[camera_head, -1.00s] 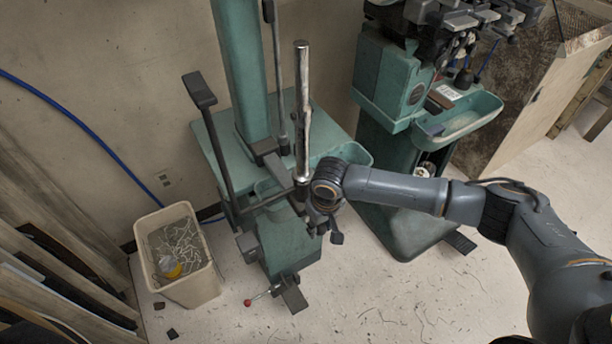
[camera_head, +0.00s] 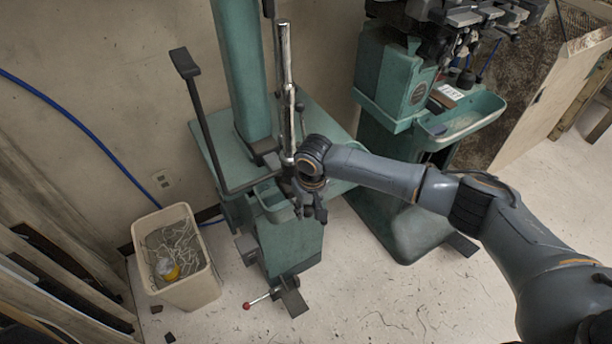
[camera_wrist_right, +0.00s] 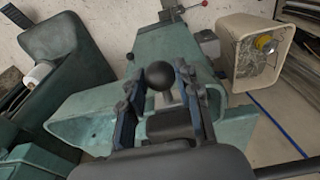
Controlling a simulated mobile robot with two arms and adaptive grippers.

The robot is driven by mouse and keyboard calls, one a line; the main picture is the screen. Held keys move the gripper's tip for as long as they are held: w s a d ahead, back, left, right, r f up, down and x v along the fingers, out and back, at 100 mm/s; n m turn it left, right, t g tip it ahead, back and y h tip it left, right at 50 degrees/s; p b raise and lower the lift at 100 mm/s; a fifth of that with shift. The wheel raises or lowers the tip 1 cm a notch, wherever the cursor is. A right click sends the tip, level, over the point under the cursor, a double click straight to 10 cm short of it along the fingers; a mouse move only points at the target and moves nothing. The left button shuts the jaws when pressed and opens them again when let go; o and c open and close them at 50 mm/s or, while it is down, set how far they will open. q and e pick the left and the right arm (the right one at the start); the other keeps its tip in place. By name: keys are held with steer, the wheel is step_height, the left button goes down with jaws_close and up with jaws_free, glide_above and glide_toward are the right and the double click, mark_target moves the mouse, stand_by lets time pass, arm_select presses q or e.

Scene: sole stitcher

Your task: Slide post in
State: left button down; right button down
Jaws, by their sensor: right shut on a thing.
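The post (camera_head: 285,95) is a shiny upright metal rod on the green stitcher (camera_head: 290,240). A dark lever with a flat pad (camera_head: 184,62) slants up to the left of it. My right gripper (camera_head: 311,210) is low at the post's front right, and my wrist hides the post's foot. In the right wrist view, a black ball knob (camera_wrist_right: 159,75) sits between the fingers of my right gripper (camera_wrist_right: 158,90), which are shut on it. The knob is hidden in the head view. My left gripper is out of view.
A beige bin (camera_head: 176,258) with pale scraps stands at left. A red-tipped lever (camera_head: 247,306) sticks out low on the stitcher. A second green machine (camera_head: 390,85) with a tray (camera_head: 480,120) stands at right.

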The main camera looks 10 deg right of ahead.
steer(key=shift+w+a+b, duration=0.25)
steer(key=shift+w+b, duration=0.2)
steer(key=shift+w, duration=0.3)
steer(key=shift+w+a+b, duration=0.3)
steer(key=shift+w+b, duration=0.15)
steer(key=shift+w, duration=0.25)
steer(key=shift+w+a+b, duration=0.25)
steer(key=shift+w+b, duration=0.2)
steer(key=shift+w, duration=0.3)
steer(key=shift+w+a+f+b, duration=0.1)
steer(key=shift+w+a+b, duration=0.15)
steer(key=shift+w+b, duration=0.55)
steer(key=shift+w+a+b, duration=0.3)
steer(key=shift+w+b, duration=0.4)
steer(key=shift+w, duration=0.05)
steer(key=shift+w+a+f+b, duration=0.1)
steer(key=shift+w+a+b, duration=0.15)
steer(key=shift+w+b, duration=0.55)
steer(key=shift+w+a+r+b, duration=0.15)
steer(key=shift+w+r+b, duration=0.05)
steer(key=shift+w+b, duration=0.15)
steer(key=shift+r, duration=0.1)
steer(key=c, duration=0.8)
jaws_free()
steer(key=shift+o, duration=0.2)
